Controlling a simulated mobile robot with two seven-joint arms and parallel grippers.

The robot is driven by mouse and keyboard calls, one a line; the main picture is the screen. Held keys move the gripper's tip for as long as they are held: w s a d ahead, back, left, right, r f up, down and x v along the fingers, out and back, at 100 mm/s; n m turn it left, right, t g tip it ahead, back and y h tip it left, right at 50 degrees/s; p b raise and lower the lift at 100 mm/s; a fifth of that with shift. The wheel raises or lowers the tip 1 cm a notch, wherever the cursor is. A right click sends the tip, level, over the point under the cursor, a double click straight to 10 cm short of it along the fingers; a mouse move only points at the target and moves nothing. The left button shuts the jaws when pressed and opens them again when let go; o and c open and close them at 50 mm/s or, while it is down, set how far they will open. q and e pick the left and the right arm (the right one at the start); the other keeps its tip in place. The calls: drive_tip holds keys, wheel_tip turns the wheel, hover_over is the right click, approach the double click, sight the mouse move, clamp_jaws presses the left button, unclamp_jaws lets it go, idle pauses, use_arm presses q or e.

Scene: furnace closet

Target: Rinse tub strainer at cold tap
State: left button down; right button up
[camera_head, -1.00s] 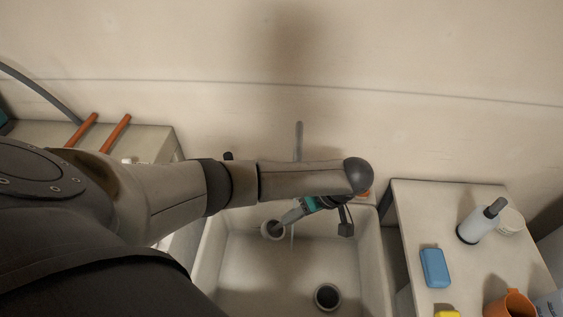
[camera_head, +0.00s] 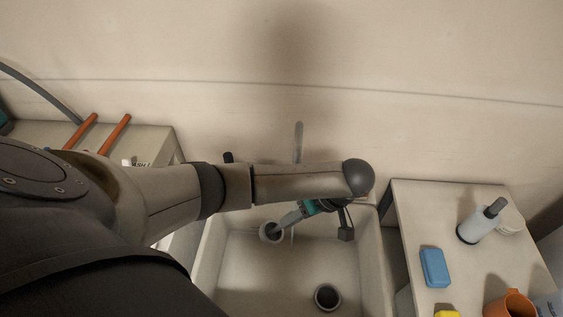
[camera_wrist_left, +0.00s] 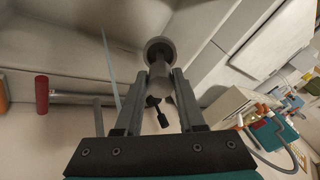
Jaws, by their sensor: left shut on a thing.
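The tub strainer, a small pale grey round cup with a stem, shows in the head view (camera_head: 271,233) over the left back part of the tub (camera_head: 243,262). In the left wrist view the strainer (camera_wrist_left: 160,47) lies at the fingertips with its stem between them. My left gripper (camera_head: 284,223), also in the left wrist view (camera_wrist_left: 160,80), is shut on the strainer. A thin pale water stream (camera_wrist_left: 110,65) falls just beside the strainer, apart from its rim as far as I can see. My left forearm hides much of the tap. My right gripper is out of view.
A dark round drain (camera_head: 327,297) is in the tub floor. To the right, a bench (camera_head: 413,212) holds a blue block (camera_head: 434,267), a pale bottle (camera_head: 480,222) and an orange mug (camera_head: 510,305). A red handle (camera_wrist_left: 42,95) shows in the left wrist view.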

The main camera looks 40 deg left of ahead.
use_arm(q)
drive_tip(key=shift+s+d+r, duration=0.25)
drive_tip(key=shift+s+r, duration=0.5)
drive_tip(key=shift+s, duration=0.1)
drive_tip(key=shift+s+d+r, duration=0.25)
drive_tip(key=shift+s+r, duration=0.45)
drive_tip(key=shift+s, duration=0.15)
